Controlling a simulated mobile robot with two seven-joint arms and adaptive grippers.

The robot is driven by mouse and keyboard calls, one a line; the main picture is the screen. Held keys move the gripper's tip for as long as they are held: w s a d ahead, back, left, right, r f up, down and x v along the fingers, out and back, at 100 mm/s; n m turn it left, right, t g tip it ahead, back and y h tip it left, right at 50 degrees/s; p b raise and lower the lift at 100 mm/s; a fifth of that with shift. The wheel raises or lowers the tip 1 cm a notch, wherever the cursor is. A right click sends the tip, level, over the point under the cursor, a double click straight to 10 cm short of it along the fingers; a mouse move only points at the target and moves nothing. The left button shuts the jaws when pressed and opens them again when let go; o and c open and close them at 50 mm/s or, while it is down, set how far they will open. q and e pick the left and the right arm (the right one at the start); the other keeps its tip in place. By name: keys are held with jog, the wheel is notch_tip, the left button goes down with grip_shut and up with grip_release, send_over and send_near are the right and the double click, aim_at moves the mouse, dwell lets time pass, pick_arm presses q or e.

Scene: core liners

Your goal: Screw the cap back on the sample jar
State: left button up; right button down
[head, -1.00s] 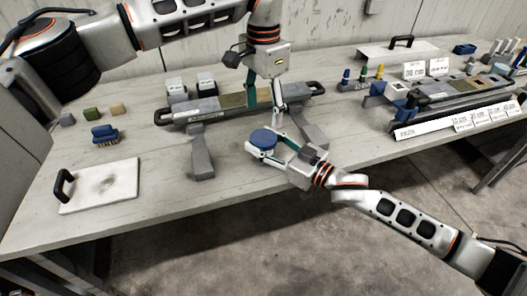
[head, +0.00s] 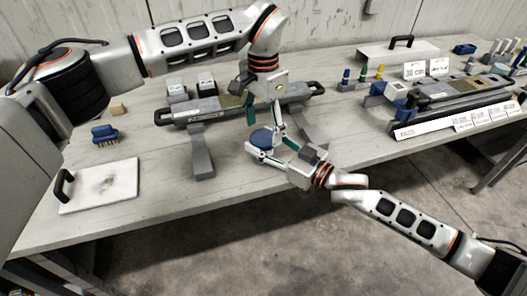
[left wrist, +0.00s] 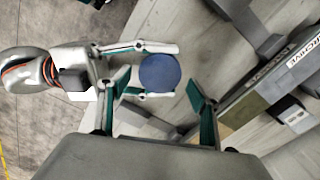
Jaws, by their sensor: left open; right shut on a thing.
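The sample jar's round blue cap (head: 261,138) shows from above near the table's front edge. It also shows as a blue disc in the left wrist view (left wrist: 160,72). The jar body under it is mostly hidden. My right gripper (head: 264,148) comes in from the right and is shut on the jar, with a finger on each side below the cap. My left gripper (head: 265,126) points down over the cap.
A grey core-liner rack (head: 205,118) stands just behind the grippers. A white board with a black handle (head: 105,188) and a blue brush (head: 104,133) lie at left. A second rack (head: 465,100) with labels stands at right.

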pick_arm(q)
jog(key=shift+f, duration=1.2)
jog(key=c, duration=1.2)
jog(key=shift+o, duration=0.2)
jog(key=shift+m, duration=1.7)
jog(key=o, duration=1.2)
